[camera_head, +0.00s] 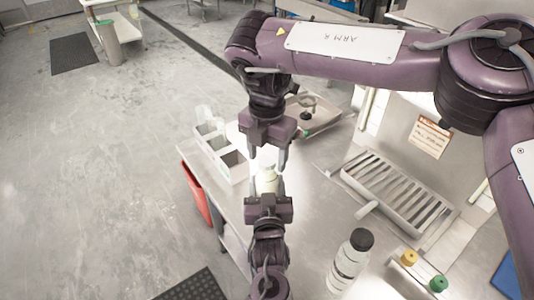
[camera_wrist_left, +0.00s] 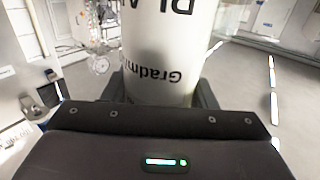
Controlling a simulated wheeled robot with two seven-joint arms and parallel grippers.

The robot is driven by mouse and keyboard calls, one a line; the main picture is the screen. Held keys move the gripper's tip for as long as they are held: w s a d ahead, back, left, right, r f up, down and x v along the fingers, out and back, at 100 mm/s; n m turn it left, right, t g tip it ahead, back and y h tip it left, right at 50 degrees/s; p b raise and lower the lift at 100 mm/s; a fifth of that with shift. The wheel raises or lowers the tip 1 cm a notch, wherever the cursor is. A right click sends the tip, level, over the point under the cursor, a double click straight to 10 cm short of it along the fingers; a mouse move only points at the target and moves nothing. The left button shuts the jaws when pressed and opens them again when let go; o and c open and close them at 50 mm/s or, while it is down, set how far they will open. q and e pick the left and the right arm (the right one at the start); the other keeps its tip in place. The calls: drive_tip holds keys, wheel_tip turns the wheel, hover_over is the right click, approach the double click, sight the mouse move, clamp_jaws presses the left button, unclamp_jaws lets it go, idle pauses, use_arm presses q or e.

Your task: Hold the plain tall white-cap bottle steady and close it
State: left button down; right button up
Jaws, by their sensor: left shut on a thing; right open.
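The white bottle (camera_head: 268,180) stands upright near the left edge of the steel table (camera_head: 310,200). My left gripper (camera_head: 267,187) is shut around its body from the near side. In the left wrist view the bottle (camera_wrist_left: 165,50) fills the space between the fingers, with dark printing upside down in that picture. My right gripper (camera_head: 267,161) points down from above, open, with its fingers on either side of the bottle's top. The top is small and bright there, and I cannot tell whether a cap sits on it. The bottle's top is outside the left wrist view.
A black-capped bottle (camera_head: 350,262) stands at the front right, near a yellow cap (camera_head: 409,257) and a green cap (camera_head: 438,283). A slatted metal tray (camera_head: 397,192) lies to the right. A red bin (camera_head: 196,193) is beside the table.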

drive_tip(key=shift+r, duration=0.1)
wheel_tip(320, 180, up, 12)
idle(0.5)
use_arm(q)
drive_tip(key=shift+c, duration=2.4)
unclamp_jaws()
drive_tip(key=s+b, duration=0.1)
drive_tip(key=s, duration=0.6)
drive_tip(key=shift+s+d, duration=0.15)
drive_tip(key=shift+s, duration=0.25)
use_arm(e)
drive_tip(key=shift+f, duration=0.85)
use_arm(q)
drive_tip(key=shift+s, duration=0.1)
use_arm(e)
drive_tip(key=shift+f, duration=0.1)
